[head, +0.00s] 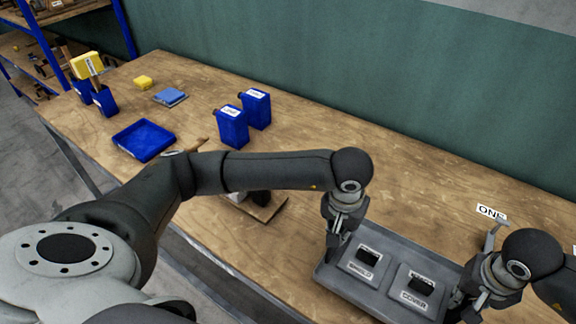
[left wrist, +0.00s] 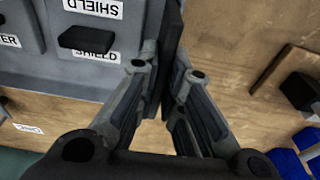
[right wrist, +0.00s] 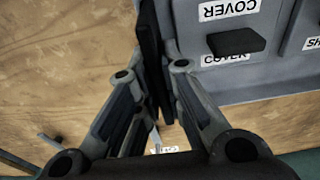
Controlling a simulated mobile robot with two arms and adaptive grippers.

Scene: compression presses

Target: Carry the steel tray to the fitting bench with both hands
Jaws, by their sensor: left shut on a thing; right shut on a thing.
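The grey steel tray (head: 352,297) is at the lower right of the head view, over the wooden bench. It carries two grey blocks with black handles: one labelled SHIELD (head: 360,272) and one labelled COVER (head: 408,296). My left gripper (head: 335,248) is shut on the tray's left end, and the dark grip there shows between its fingers in the left wrist view (left wrist: 168,95). My right gripper (head: 466,303) is shut on the right end, with a dark grip between its fingers in the right wrist view (right wrist: 160,95). I cannot tell whether the tray touches the bench.
The wooden bench (head: 330,150) runs along a green wall. Blue bins (head: 232,128), a flat blue tray (head: 144,140), a blue pad (head: 170,97) and yellow items (head: 143,82) stand further left. A ONE label (head: 491,212) lies behind my right gripper. Shelving (head: 60,45) is at far left.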

